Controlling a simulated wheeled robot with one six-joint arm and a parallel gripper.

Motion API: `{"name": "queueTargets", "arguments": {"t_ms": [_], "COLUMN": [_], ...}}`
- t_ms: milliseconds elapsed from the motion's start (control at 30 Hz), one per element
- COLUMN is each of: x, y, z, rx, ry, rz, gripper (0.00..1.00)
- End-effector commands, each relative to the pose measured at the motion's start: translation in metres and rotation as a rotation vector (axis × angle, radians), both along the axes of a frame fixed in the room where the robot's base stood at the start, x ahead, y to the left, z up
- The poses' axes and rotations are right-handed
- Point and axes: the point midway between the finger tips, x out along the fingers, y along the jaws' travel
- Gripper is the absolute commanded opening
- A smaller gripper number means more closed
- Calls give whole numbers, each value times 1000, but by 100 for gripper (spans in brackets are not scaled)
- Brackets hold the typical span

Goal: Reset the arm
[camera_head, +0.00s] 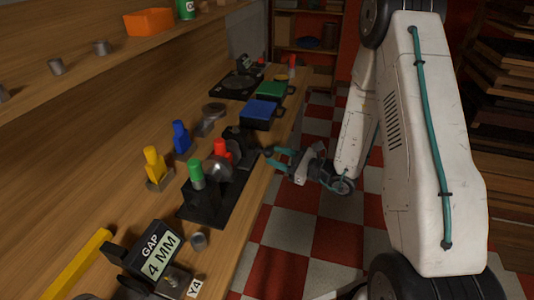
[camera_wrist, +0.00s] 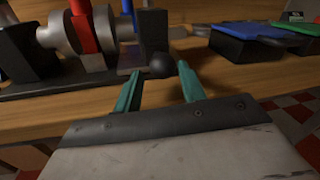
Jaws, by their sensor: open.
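My arm reaches down on the right in the head view, and my gripper (camera_head: 276,158) is at the bench's front edge, just off the dark fixture. Its teal fingers are open with nothing between them. The gripper also shows in the wrist view (camera_wrist: 157,88), its fingers apart and pointing at a dark round knob (camera_wrist: 162,65) on the fixture. Whether a fingertip touches the knob, I cannot tell.
The wooden bench (camera_head: 248,215) holds the fixture with a red-handled part (camera_head: 222,152) and a green-handled part (camera_head: 197,175). Blue (camera_head: 262,114) and green (camera_head: 273,91) blocks stand farther back. A gap display (camera_head: 150,252) is in front. Checkered floor (camera_head: 285,235) lies clear below my gripper.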

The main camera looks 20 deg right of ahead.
Motion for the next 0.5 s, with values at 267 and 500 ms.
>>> {"name": "queueTargets", "arguments": {"t_ms": [267,500], "x": [-16,-16], "y": [-15,-15], "z": [0,0], "rx": [0,0], "ry": [-1,-1], "rz": [0,1], "gripper": [41,41]}}
